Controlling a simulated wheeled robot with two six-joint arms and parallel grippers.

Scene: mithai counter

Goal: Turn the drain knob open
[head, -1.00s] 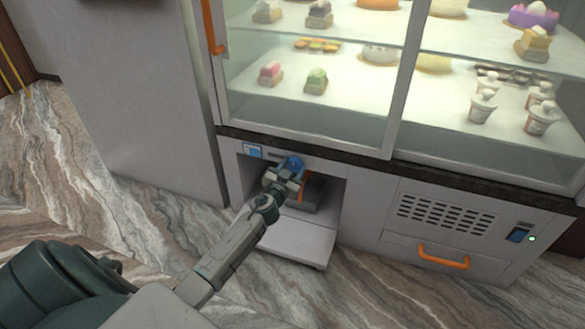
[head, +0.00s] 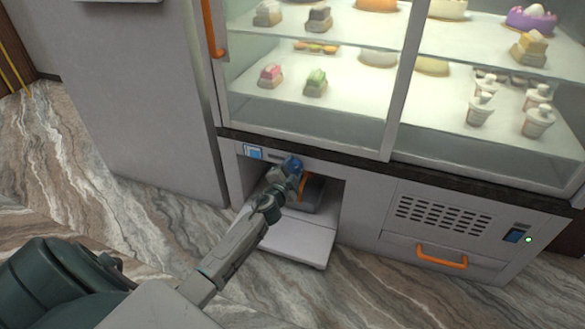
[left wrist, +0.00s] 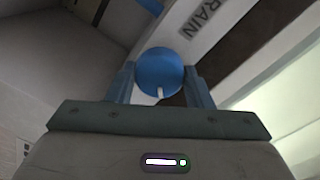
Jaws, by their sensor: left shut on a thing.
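The drain knob is a round blue knob (left wrist: 158,72) with a white mark, under the counter's dark edge. In the left wrist view it sits between the two fingers of my left gripper (left wrist: 160,90), which is shut on it. The white mark points down toward the palm in that view. A label ending in "RAIN" (left wrist: 205,18) is beside the knob. In the head view my left gripper (head: 289,170) is at the top of the open compartment and mostly hides the knob. My right gripper is not in view.
The open compartment (head: 325,215) below has a pulled-out or lowered white panel (head: 295,242) and a grey box with an orange handle (head: 303,186). A glass sweets case (head: 330,110) stands above. A vent panel (head: 445,214) and orange drawer handle (head: 442,256) are at the right.

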